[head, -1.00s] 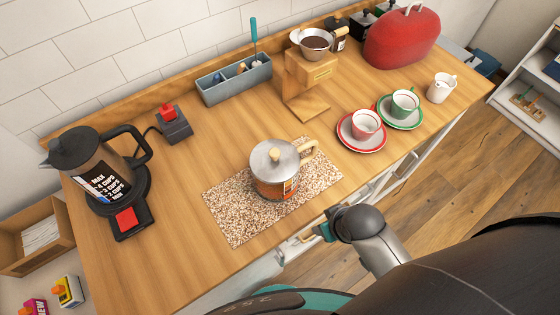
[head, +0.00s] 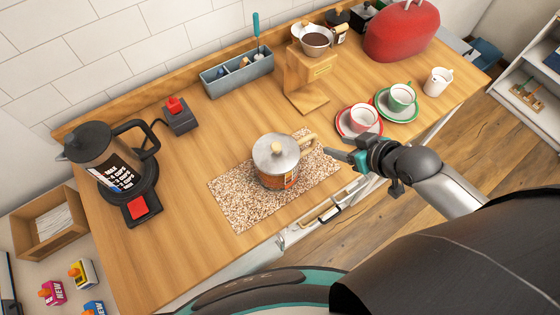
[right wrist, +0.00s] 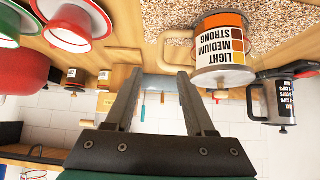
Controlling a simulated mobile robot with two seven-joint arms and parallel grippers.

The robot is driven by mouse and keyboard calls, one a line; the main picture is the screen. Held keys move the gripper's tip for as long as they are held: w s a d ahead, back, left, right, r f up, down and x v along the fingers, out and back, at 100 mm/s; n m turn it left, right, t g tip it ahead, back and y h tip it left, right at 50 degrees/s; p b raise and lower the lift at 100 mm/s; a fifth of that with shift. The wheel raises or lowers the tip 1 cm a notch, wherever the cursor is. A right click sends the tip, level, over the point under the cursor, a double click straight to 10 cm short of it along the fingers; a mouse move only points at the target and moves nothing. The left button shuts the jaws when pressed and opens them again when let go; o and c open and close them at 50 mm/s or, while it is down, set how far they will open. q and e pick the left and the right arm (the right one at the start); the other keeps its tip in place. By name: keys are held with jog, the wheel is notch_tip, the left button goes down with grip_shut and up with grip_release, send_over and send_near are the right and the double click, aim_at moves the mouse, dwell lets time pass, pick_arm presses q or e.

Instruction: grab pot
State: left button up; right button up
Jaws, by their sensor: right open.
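The pot (head: 277,160) is a squat orange-brown vessel with a silver lid, a wooden knob and a wooden handle (head: 309,143) on its right side. It stands upright on a speckled mat (head: 236,205). My right gripper (head: 337,153) is open and empty, just right of the pot's handle and apart from it. In the right wrist view the picture is upside down; the two fingers (right wrist: 158,88) are spread, with the pot (right wrist: 222,45) and its handle (right wrist: 175,50) just beyond and to the right. My left gripper is not in view.
Red-rimmed (head: 360,122) and green-rimmed (head: 398,103) cups on saucers stand right of the mat, near my right gripper. A wooden dripper stand (head: 310,80) and a grey tray (head: 236,75) are behind. Bare counter lies left of the mat.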

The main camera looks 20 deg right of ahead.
aim_at(314, 139)
jog(key=b+x, duration=0.1)
jog(key=x, duration=1.1)
jog(key=shift+a+f+b, duration=0.1)
jog(key=shift+f+b, duration=0.1)
jog(key=shift+b, duration=0.15)
jog(key=shift+c, duration=0.3)
grip_shut()
dwell(0.7)
jog(key=shift+w+r, duration=0.15)
jog(key=shift+r, duration=0.05)
